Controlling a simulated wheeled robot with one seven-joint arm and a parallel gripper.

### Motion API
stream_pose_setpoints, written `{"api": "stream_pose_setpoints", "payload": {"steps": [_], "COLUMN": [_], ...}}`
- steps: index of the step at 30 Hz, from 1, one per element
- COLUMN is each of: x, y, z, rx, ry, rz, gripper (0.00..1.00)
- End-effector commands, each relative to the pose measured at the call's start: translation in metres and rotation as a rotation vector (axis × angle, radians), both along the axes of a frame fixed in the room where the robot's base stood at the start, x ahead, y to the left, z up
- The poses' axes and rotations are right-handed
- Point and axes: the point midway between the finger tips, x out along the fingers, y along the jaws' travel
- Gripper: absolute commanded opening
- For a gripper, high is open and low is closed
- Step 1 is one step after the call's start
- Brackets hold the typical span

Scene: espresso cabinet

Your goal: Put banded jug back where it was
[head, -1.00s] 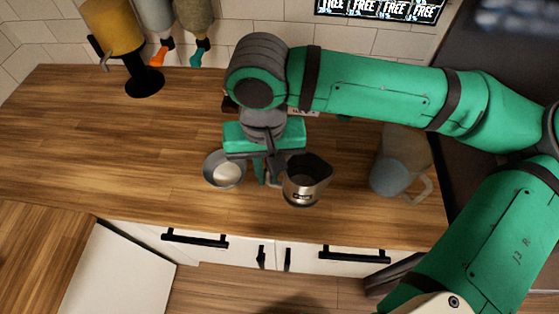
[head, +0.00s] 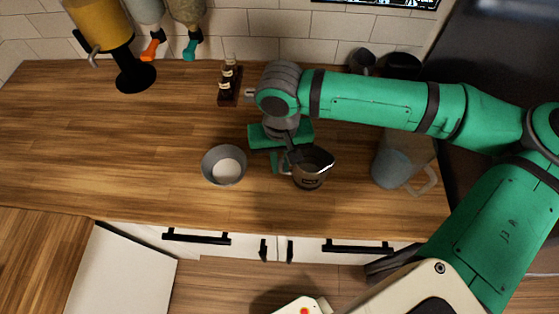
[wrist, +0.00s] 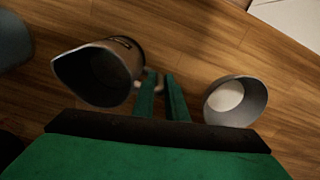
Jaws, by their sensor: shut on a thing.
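The banded jug (head: 312,174) is a steel pitcher with a dark inside, a pouring lip and a small dark label. It is right of my gripper (head: 281,165) in the head view, with its lip toward the right. In the wrist view the jug (wrist: 103,72) is on the left, its handle side at my gripper (wrist: 160,88). My gripper is shut on the jug's handle. Whether the jug's base touches the counter, I cannot tell. A grey bowl (head: 224,178) with white contents is left of the jug, apart from it; it also shows in the wrist view (wrist: 250,98).
A large pitcher (head: 392,168) with a pale handle stands right of the jug. A small rack of dark bottles (head: 230,82) and dark cups (head: 362,60) are at the back. Dispensers (head: 135,75) stand at the back left. The wooden counter (head: 110,140) is clear on the left.

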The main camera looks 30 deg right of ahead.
Motion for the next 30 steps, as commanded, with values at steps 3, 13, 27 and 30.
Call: {"api": "stream_pose_setpoints", "payload": {"steps": [3, 13, 27, 30], "x": [0.0, -0.001, 0.0, 0.0], "y": [-0.002, -0.003, -0.002, -0.002], "z": [0.0, -0.002, 0.012, 0.029], "rx": [0.0, 0.0, -0.001, -0.001], "ry": [-0.001, 0.0, -0.003, -0.003], "rz": [-0.005, -0.008, -0.005, -0.005], "gripper": [0.0, 0.31, 0.31, 0.31]}}
